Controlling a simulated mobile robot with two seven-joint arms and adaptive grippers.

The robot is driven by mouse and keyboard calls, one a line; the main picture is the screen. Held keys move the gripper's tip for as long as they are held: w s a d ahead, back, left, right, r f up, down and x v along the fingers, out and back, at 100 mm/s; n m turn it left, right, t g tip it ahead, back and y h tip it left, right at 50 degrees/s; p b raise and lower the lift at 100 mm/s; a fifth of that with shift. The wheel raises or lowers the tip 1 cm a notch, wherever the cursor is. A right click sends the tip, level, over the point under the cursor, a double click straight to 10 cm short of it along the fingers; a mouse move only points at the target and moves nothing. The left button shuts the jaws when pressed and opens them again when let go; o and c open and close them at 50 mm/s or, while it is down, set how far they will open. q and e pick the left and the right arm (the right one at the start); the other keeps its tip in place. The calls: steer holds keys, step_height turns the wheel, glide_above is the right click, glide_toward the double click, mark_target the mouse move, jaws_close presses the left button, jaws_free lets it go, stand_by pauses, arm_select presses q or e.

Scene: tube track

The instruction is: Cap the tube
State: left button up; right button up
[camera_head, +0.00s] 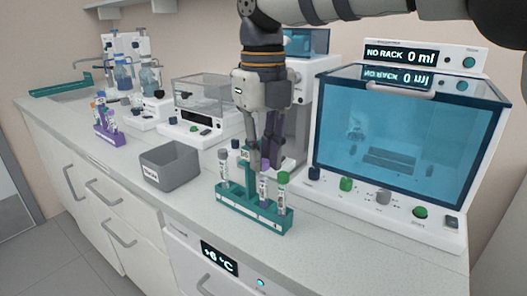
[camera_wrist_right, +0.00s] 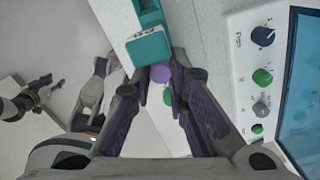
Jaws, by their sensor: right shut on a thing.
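My right gripper (camera_head: 268,160) reaches down from above over the teal rack (camera_head: 233,201) on the bench. It is shut on a purple cap (camera_head: 265,163), which also shows between the fingertips in the right wrist view (camera_wrist_right: 160,74). The cap is at the top of a labelled tube (camera_head: 264,188) standing in the rack; whether it is seated cannot be told. A green-capped tube (camera_head: 283,190) stands to its right, and a grey-capped tube (camera_head: 223,163) at the rack's left end. A dark jointed part (camera_wrist_right: 22,103), possibly my left gripper, shows in the wrist view; its jaws are unclear.
A glass-fronted machine (camera_head: 455,222) with knobs stands close on the right, reading "NO RACK 0 ml". An open grey bin (camera_head: 168,172) is left of the rack. A purple rack (camera_head: 109,137) holds tubes farther left. Bench in front of the rack is narrow.

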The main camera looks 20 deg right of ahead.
steer(key=shift+f, duration=0.55)
stand_by(1.3)
steer(key=o, duration=0.8)
step_height(320, 180, up, 12)
stand_by(0.3)
stand_by(0.5)
